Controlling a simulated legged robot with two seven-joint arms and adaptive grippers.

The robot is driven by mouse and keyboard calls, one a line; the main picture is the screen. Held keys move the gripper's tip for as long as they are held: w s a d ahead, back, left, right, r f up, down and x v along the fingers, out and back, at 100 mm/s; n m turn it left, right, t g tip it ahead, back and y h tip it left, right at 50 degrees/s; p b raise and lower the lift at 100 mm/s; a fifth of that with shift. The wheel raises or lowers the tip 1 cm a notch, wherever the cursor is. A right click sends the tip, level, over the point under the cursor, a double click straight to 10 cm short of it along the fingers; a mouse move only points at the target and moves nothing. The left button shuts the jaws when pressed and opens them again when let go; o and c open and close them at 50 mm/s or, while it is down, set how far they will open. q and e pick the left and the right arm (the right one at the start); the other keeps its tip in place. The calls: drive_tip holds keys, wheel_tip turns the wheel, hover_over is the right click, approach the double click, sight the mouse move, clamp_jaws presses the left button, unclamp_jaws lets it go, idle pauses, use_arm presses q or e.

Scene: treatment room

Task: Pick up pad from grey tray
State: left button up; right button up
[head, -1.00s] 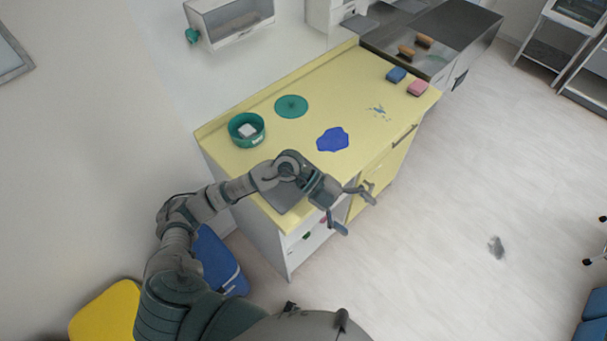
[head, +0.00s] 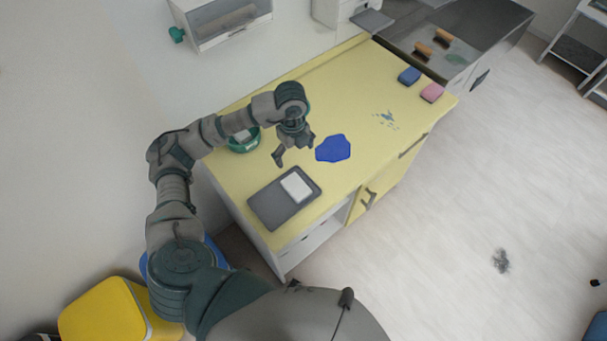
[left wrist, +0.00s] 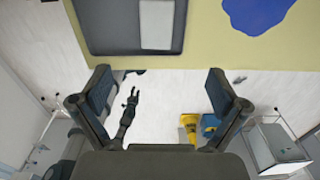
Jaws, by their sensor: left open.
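A white pad (head: 297,186) lies on the right part of the grey tray (head: 268,211), near the front left corner of the yellow counter. In the left wrist view the pad (left wrist: 157,24) lies on the tray (left wrist: 105,38) at the top edge, beyond the fingers. My left gripper (head: 293,153) is open and empty, above the counter just behind the tray and left of the blue patch. Its spread fingers also show in the left wrist view (left wrist: 158,88). What seems to be my right gripper (left wrist: 132,98) shows small there; its jaws are unclear.
A green bowl (head: 244,146) stands behind the tray, partly hidden by my left arm. A flat blue patch (head: 333,149) lies right of the gripper. Blue (head: 409,76) and pink (head: 432,93) blocks sit at the far right corner. The middle right of the counter holds only small blue-green spots.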

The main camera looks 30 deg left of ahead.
use_arm(q)
drive_tip(key=p, duration=0.2)
hover_over(296, 186)
drive_tip(key=w, duration=0.1)
wheel_tip(296, 186, down, 12)
drive_tip(key=shift+r, duration=0.25)
drive_tip(key=shift+a+f, duration=0.1)
drive_tip(key=shift+f, duration=0.15)
drive_tip(key=f, duration=0.2)
drive_tip(key=s+f, duration=0.1)
drive_tip(key=f, duration=0.1)
drive_tip(key=shift+f+p, duration=0.3)
drive_tip(key=shift+p, duration=0.1)
drive_tip(key=shift+f, duration=0.2)
drive_tip(key=shift+d, duration=0.3)
drive_tip(key=c, duration=0.9)
drive_tip(key=shift+a, duration=0.15)
drive_tip(key=shift+c, duration=0.2)
